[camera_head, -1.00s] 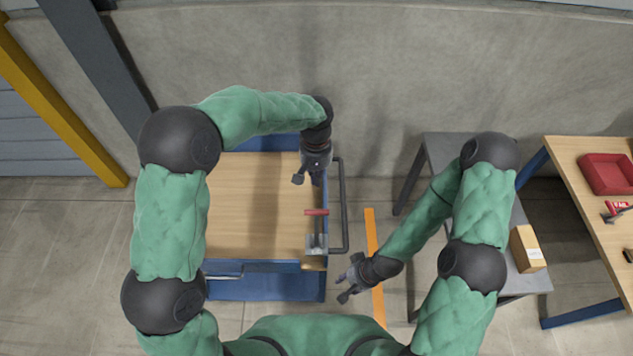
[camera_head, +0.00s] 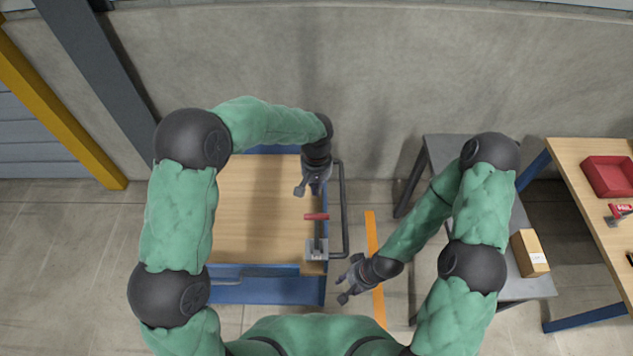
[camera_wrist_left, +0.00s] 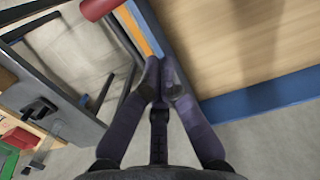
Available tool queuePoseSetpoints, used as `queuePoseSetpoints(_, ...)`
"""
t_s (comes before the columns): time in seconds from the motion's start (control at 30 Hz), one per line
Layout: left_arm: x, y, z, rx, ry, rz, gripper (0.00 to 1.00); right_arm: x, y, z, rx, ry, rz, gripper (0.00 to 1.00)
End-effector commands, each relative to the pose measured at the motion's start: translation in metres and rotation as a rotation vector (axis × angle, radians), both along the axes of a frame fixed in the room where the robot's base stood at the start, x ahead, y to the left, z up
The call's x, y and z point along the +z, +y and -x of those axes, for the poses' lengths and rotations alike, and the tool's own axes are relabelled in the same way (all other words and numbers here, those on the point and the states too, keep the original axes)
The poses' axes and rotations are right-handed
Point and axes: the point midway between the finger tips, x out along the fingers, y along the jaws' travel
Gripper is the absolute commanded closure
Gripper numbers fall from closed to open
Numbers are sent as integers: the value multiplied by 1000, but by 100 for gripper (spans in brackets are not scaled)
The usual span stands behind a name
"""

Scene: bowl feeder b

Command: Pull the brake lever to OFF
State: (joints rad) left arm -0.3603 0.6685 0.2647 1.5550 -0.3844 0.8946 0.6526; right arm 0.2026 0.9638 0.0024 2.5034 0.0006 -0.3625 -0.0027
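The brake lever (camera_head: 317,217) has a red crosswise grip on a dark stem, rising from a grey bracket (camera_head: 317,250) at the right front corner of the wood-topped blue bench. Its red grip (camera_wrist_left: 98,9) also shows at the top edge of the left wrist view. My left gripper (camera_head: 308,192) is just behind the red grip, apart from it and empty. Its fingers (camera_wrist_left: 162,75) show a narrow gap between the tips in the wrist view. My right gripper (camera_head: 342,290) is open and empty, right of the bench's front corner. No OFF marking is readable.
A dark rail (camera_head: 344,210) runs along the bench's right side, close to the lever. A grey table (camera_head: 520,285) with a cardboard box (camera_head: 530,252) stands to the right. A red bin (camera_head: 608,176) sits on the wooden table beyond. An orange floor strip (camera_head: 371,225) lies between.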

Motion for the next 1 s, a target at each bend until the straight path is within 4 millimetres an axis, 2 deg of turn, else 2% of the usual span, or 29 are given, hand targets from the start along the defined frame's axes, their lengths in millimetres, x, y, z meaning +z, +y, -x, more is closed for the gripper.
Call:
queuePoseSetpoints(0.03,-12,0,2,0,3,-1,100,-3,0,0,0,0,0,60)
queuePoseSetpoints(0.2,-43,1,4,0,4,-1,100,-7,0,0,0,0,0,60)
queuePoseSetpoints(0.3,-33,0,17,-2,-2,1,100,-7,0,0,0,0,0,60)
queuePoseSetpoints(0.53,-25,0,37,-1,0,1,100,-7,0,0,0,0,0,60)
queuePoseSetpoints(1.0,-24,0,40,0,-2,1,100,-8,0,0,0,0,0,60)
